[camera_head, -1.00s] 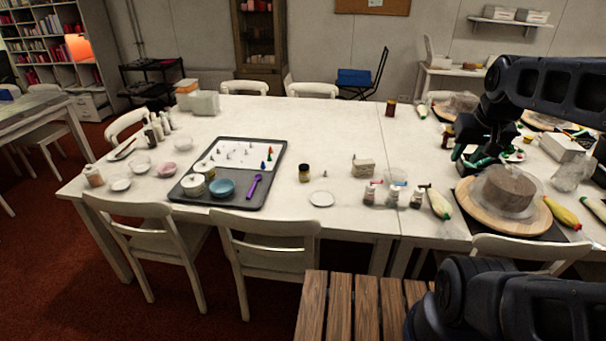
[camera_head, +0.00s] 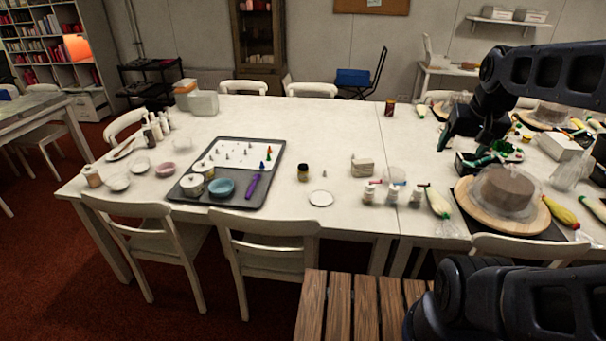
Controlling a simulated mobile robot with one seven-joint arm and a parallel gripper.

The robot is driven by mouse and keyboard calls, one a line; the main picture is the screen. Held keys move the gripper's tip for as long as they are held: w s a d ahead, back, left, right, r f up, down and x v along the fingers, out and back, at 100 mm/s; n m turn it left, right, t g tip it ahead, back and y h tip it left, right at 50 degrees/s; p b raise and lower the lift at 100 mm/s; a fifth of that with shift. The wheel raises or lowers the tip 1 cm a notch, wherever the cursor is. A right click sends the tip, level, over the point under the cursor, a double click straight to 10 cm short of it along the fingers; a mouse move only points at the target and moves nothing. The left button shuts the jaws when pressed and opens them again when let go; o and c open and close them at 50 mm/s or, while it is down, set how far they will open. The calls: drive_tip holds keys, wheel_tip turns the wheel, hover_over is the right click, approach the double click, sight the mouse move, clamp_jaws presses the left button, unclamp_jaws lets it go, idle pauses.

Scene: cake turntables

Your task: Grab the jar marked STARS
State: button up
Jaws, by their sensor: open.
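No label reading STARS is legible in this view. A small dark jar with a yellowish label (camera_head: 303,172) stands upright alone on the white table. Three small jars stand in a row right of it: one with a red top (camera_head: 369,193), a second (camera_head: 392,195) and a third (camera_head: 416,197). Another dark red jar (camera_head: 390,107) stands farther back. My gripper (camera_head: 474,158) is at the right, open, above the table behind the cake turntable (camera_head: 474,208). It appears empty and is apart from the jars in the row.
A dark tray (camera_head: 215,203) with bowls and a purple tool is at the left. Piping bags (camera_head: 438,202) flank the turntable. The back middle of the table is clear.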

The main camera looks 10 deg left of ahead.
drive_tip(key=w+a+m+g, duration=0.1)
drive_tip(key=w+a+m, duration=0.4)
drive_tip(key=w, duration=0.8)
drive_tip(key=w+a+m+g, duration=0.1)
drive_tip(key=w+a+m, duration=0.1)
drive_tip(key=w+a, duration=0.8)
drive_tip(key=m+g, duration=0.2)
drive_tip(key=m, duration=0.9)
hover_over(303, 172)
drive_tip(key=w, duration=0.3)
drive_tip(key=f, duration=3.3)
drive_tip(key=shift+s+f, duration=0.1)
drive_tip(key=shift+s, duration=0.1)
drive_tip(key=shift+a+f, duration=0.15)
drive_tip(key=shift+f, duration=0.35)
drive_tip(key=shift+w+f, duration=0.1)
drive_tip(key=shift+f, duration=5.05)
drive_tip(key=c, duration=1.1)
